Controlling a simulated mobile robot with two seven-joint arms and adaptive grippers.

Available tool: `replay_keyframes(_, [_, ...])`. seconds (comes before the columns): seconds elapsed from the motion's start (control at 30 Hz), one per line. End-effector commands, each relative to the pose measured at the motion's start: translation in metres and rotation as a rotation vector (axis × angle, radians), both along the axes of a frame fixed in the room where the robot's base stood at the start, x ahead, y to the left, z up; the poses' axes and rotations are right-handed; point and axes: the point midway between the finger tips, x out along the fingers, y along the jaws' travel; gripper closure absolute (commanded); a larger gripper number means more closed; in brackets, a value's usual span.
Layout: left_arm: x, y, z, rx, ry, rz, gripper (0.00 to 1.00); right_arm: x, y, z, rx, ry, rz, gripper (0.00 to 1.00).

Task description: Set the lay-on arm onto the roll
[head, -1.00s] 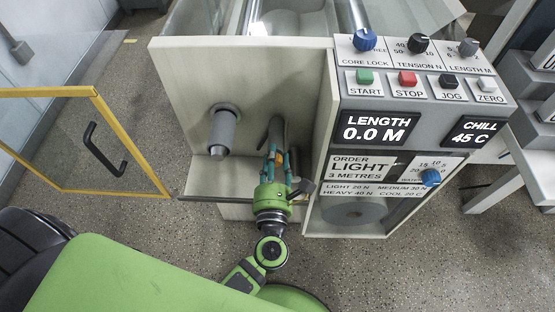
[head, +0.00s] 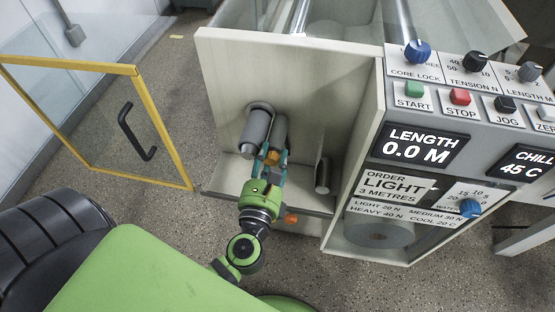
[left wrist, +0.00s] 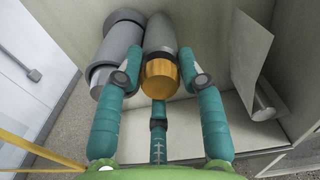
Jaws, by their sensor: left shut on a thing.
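The roll is a thick grey cylinder (head: 257,128) on the back panel of the machine. It also shows at the left in the left wrist view (left wrist: 113,55). The lay-on arm's grey roller (head: 281,130) lies right alongside it. The roller has an orange end grip (left wrist: 161,76). My left gripper (head: 270,158) is shut on this orange end, its teal fingers around it. Roller and roll look side by side and very close; I cannot tell whether they touch along their length. The arm's pivot is hidden. My right gripper is not in view.
A control panel (head: 428,145) with buttons and displays reading 0.0 M is at the right. A yellow-framed door (head: 187,160) stands open at the left. A pale ledge (head: 228,176) lies below the roll.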

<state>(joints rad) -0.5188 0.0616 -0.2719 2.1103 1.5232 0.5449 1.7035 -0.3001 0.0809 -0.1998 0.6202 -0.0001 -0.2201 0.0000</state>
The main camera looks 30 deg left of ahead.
Motion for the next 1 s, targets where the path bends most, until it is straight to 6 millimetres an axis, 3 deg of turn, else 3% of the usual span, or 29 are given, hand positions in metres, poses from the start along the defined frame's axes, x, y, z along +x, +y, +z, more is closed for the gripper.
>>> replay_keyframes(0.37, [-0.002, 0.002, -0.004, -0.005, 0.008, 0.001, 1.00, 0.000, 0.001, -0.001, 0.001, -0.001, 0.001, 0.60])
replay_keyframes(0.4, [-0.002, 0.001, -0.004, -0.005, 0.008, 0.001, 0.57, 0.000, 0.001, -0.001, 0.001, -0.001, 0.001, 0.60])
replay_keyframes(0.43, [-0.002, 0.001, -0.004, -0.005, 0.008, 0.001, 0.45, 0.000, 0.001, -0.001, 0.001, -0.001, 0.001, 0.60])
replay_keyframes(0.8, [-0.003, 0.000, -0.002, -0.004, 0.004, 0.000, 0.44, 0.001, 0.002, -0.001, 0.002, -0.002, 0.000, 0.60])
replay_keyframes(1.0, [-0.027, -0.007, -0.003, -0.004, 0.007, -0.001, 0.44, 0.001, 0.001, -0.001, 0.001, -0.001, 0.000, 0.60])
